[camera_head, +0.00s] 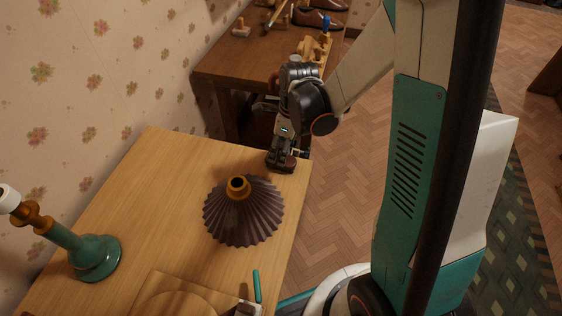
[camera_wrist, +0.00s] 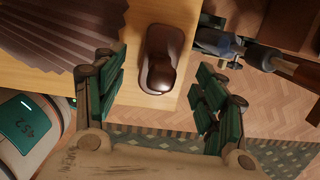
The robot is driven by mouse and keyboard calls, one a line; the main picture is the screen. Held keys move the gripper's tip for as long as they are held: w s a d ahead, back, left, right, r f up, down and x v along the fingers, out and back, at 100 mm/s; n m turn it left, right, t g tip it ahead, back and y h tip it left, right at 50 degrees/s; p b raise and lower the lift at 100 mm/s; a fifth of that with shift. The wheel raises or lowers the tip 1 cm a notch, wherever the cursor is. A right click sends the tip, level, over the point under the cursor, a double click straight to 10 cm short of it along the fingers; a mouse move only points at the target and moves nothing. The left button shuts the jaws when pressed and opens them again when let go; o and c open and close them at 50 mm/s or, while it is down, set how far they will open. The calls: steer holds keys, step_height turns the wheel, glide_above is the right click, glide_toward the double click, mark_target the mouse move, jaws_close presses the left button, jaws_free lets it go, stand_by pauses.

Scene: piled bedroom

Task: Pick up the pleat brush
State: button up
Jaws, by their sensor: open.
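A small dark brown, glossy brush-like object with a rounded hump, which I take for the pleat brush (camera_head: 281,166), lies at the far right corner of the light wood table (camera_head: 150,190). In the wrist view the brush (camera_wrist: 160,58) lies near the table edge, between and beyond the green-padded fingers. My gripper (camera_wrist: 157,78) is open and empty, with one finger on each side of it in the picture. In the head view my gripper (camera_head: 284,150) hangs over that corner and partly hides the brush. I cannot tell whether the fingers touch it.
A dark pleated shade (camera_head: 243,222) with a brass knob stands close to the brush. A green lamp base (camera_head: 95,257), a wooden board (camera_head: 165,285) and a teal stick (camera_head: 257,286) are nearer. A darker desk (camera_head: 240,63) holding shoes and wooden pieces stands behind.

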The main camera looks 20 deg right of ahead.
steer(key=f+b, duration=0.1)
steer(key=f, duration=0.2)
steer(key=f+b, duration=0.1)
steer(key=f, duration=0.1)
steer(key=shift+w+a+f+b, duration=0.15)
steer(key=shift+w+a+b, duration=0.2)
steer(key=shift+w, duration=0.05)
steer(key=c, duration=1.2)
